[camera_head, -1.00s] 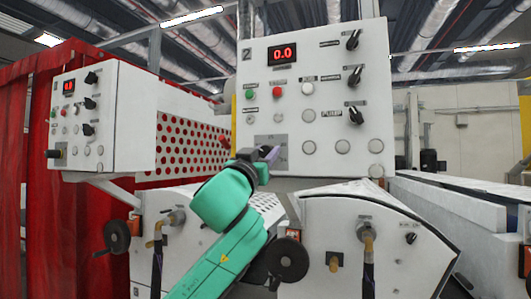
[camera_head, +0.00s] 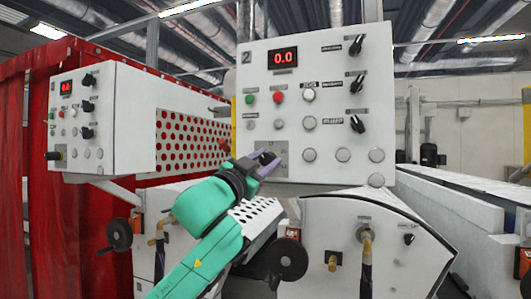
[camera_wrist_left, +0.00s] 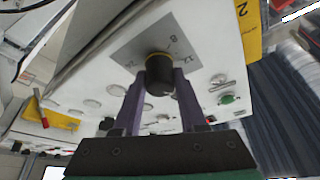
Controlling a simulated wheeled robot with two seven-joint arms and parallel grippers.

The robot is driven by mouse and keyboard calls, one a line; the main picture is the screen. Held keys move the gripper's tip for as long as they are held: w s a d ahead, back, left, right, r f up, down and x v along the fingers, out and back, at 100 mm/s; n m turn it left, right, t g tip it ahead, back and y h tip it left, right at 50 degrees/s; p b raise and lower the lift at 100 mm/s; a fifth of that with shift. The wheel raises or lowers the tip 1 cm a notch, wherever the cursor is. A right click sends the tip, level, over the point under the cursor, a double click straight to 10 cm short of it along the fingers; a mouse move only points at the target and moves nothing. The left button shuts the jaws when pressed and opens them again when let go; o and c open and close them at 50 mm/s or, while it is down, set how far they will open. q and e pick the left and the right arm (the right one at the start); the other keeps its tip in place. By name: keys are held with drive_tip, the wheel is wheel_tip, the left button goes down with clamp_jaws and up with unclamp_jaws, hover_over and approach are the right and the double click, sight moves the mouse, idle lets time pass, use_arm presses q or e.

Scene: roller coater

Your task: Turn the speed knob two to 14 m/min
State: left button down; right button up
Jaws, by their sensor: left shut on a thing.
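Speed knob two (camera_head: 266,156) is a black knob at the lower left of the white control panel marked 2 (camera_head: 345,85). In the left wrist view the knob (camera_wrist_left: 158,80) has a yellow ring and sits on a grey scale plate (camera_wrist_left: 135,52) with printed numbers. My left gripper (camera_head: 268,162) has purple fingers. They stand on both sides of the knob and are shut on it, as the left wrist view (camera_wrist_left: 161,85) shows. The knob's pointer cannot be made out. The red display (camera_head: 283,58) reads 0.0. My right gripper is not in view.
Several buttons and black selector switches (camera_head: 357,124) are on the same panel above and right of the knob. A similar panel (camera_head: 105,110) stands at the left before a red curtain (camera_head: 25,200). Below are a handwheel (camera_head: 287,259) and a hose fitting (camera_head: 366,237).

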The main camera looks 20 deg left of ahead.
use_arm(q)
drive_tip(key=shift+m+h, duration=0.4)
drive_tip(key=shift+m, duration=0.1)
drive_tip(key=shift+c, duration=2.4)
unclamp_jaws()
drive_tip(key=b+v, duration=0.7)
drive_tip(key=v, duration=0.7)
drive_tip(key=shift+s+b, duration=0.35)
